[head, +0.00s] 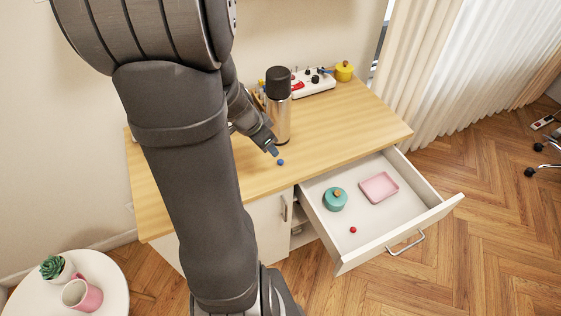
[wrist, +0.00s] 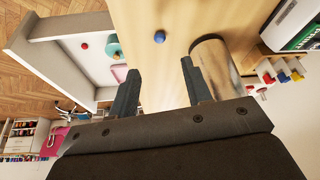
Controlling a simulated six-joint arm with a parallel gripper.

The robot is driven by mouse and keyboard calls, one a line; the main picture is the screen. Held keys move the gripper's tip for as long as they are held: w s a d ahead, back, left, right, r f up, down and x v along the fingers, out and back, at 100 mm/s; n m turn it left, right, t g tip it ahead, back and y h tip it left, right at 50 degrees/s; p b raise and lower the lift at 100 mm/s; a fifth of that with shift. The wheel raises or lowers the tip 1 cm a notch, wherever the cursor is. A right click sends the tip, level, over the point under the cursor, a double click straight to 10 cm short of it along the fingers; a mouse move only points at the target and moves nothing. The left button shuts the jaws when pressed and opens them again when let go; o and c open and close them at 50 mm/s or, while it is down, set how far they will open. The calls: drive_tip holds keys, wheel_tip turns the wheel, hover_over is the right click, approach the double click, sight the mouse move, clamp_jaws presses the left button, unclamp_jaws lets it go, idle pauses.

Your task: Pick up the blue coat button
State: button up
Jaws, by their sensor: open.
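The blue coat button (head: 280,162) is a small round blue thing on the wooden tabletop, near its front edge. In the wrist view the blue button (wrist: 159,37) lies on bare wood, beyond and between my fingertips. My gripper (head: 272,151) is just behind the button in the head view, apart from it. The wrist view shows my gripper (wrist: 158,72) open, its two fingers spread with nothing between them.
A steel flask (head: 279,118) with a black cap stands close to my gripper, near one finger in the wrist view. A power strip (head: 313,82) and yellow pot (head: 344,70) stand behind. The open drawer (head: 318,222) holds a teal container, pink tray and red button.

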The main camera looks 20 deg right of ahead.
sight(280, 160)
drive_tip(key=shift+x, duration=5.3)
drive_tip(key=shift+d+r, duration=0.1)
drive_tip(key=shift+d, duration=0.05)
clamp_jaws()
